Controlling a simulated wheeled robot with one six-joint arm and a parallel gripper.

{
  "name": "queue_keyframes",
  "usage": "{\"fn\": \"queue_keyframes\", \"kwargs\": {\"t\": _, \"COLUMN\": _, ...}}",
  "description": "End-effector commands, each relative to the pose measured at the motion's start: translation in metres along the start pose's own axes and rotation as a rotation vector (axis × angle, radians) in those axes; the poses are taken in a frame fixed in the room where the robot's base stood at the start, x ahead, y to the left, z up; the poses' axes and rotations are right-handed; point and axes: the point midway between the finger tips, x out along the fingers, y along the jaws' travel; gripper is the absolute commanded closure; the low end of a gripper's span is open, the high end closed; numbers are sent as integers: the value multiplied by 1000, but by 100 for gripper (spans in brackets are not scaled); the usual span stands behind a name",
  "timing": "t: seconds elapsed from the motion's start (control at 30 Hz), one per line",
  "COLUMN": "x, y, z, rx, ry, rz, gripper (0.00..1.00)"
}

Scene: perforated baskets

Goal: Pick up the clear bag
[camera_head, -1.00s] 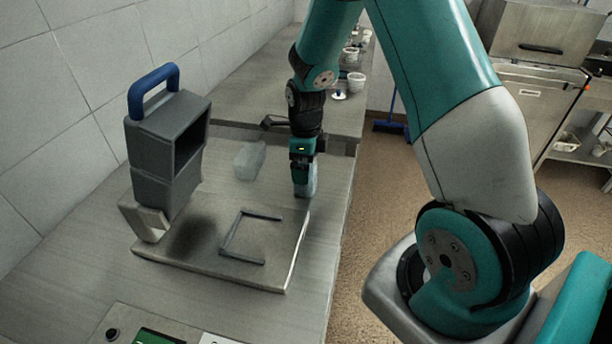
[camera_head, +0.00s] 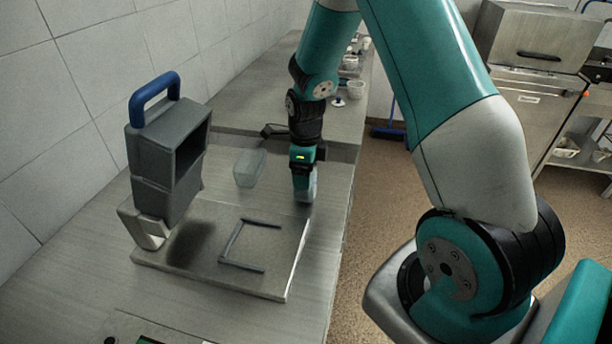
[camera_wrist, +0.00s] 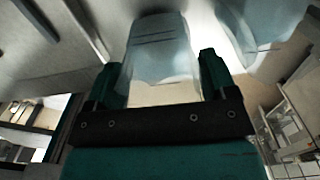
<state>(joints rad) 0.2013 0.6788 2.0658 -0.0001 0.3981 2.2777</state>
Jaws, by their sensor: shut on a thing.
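In the wrist view, a clear, pale blue bag (camera_wrist: 158,45) sits between the two teal fingers of my gripper (camera_wrist: 160,76), which is shut on it. In the head view my gripper (camera_head: 303,170) points down at the right edge of the worktop, with the held bag (camera_head: 307,189) below it. I cannot tell whether its lower end touches the surface. A second translucent piece (camera_head: 250,168) stands apart to the left of my gripper; a similar pale shape (camera_wrist: 262,35) shows at upper right in the wrist view.
A grey metal plate (camera_head: 200,262) with a dark three-sided frame (camera_head: 232,243) lies in front of my gripper. A grey box-like device (camera_head: 160,155) with a blue handle (camera_head: 152,97) stands at left by the tiled wall. Small white cups (camera_head: 355,88) stand farther back.

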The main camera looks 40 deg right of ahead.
Motion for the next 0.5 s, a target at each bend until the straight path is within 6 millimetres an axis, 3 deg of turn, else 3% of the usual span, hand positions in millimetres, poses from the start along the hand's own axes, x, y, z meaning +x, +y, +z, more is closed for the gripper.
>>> {"fn": "queue_keyframes", "kwargs": {"t": 0.17, "x": -31, "y": -1, "z": 1, "rx": 0, "ry": -6, "rz": -7, "gripper": 50}}
{"fn": "queue_keyframes", "kwargs": {"t": 0.5, "x": -131, "y": -1, "z": 1, "rx": 0, "ry": -6, "rz": -8, "gripper": 50}}
